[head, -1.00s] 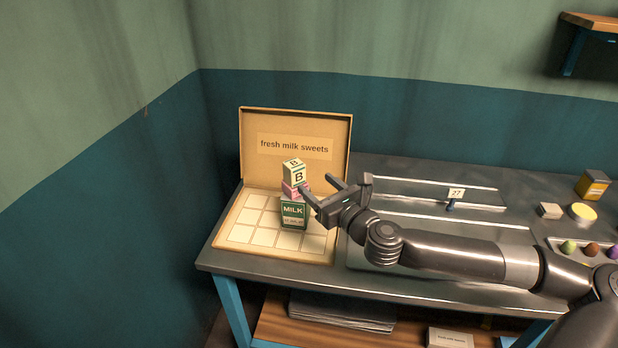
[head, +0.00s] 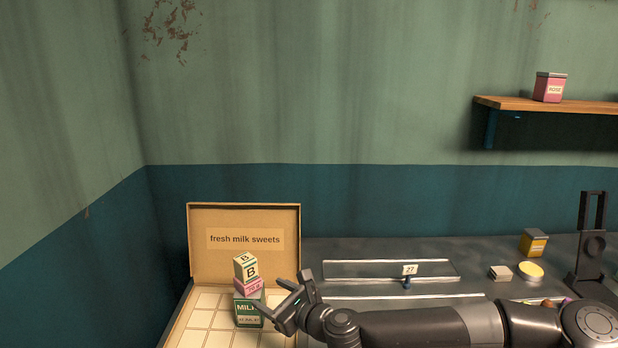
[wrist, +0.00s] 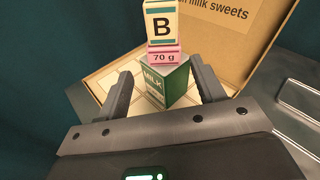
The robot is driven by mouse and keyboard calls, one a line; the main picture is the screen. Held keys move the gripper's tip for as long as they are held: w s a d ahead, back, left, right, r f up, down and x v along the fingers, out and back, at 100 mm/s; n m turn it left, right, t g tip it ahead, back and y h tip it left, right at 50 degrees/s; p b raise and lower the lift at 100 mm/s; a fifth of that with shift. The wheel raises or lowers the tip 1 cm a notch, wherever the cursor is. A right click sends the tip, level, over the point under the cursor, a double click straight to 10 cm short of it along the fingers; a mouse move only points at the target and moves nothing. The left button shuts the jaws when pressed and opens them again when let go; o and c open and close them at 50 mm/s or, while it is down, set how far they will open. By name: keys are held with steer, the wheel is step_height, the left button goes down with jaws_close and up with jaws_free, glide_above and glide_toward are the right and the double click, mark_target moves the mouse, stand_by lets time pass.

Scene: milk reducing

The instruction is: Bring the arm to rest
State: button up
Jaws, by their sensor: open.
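My gripper (head: 279,303) is open and empty, just to the right of a stack of cartons. It also shows in the wrist view (wrist: 163,92), with its fingers apart and the stack beyond and between them. The stack has a green MILK carton (head: 249,312) at the bottom, a pink block (head: 248,286) in the middle and a cream block marked B (head: 246,267) on top, slightly turned. The stack stands in an open box (head: 243,216) labelled "fresh milk sweets". In the wrist view I cannot tell the exact gap between the fingertips and the carton.
A metal tray (head: 345,262) with a card marked 27 (head: 409,269) lies to the right. A yellow tin (head: 533,243), a round yellow dish (head: 530,271) and a pale block (head: 500,273) stand further right. A wall shelf (head: 560,104) holds a pink ROSE tin (head: 550,87).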

steer(key=d+f+n+g+h, duration=0.1)
steer(key=f+n+h, duration=0.1)
steer(key=n, duration=0.1)
steer(key=d+f+n+g+h, duration=0.2)
steer(key=f+n, duration=0.1)
steer(key=d+f+n+g+h, duration=0.1)
steer(key=d+f+n, duration=0.1)
steer(key=f+n, duration=0.1)
steer(key=shift+s+f+n+h, duration=0.15)
steer(key=shift+s+n+h, duration=0.25)
steer(key=shift+n, duration=0.2)
steer(key=s+d+n+h, duration=0.1)
steer(key=n, duration=0.1)
steer(key=s+d+n+g, duration=0.1)
steer(key=s+d, duration=0.1)
steer(key=shift+r+n+h, duration=0.2)
steer(key=shift+n+h, duration=0.2)
steer(key=s+d+r+n+h, duration=0.2)
steer(key=s+d+r+n, duration=0.3)
steer(key=s+d+r, duration=0.3)
steer(key=s+d+r+n+h, duration=0.2)
steer(key=s+d+r+n, duration=0.3)
steer(key=s, duration=0.9)
step_height(320, 180, up, 4)
steer(key=d, duration=0.3)
steer(key=shift+s+r, duration=0.25)
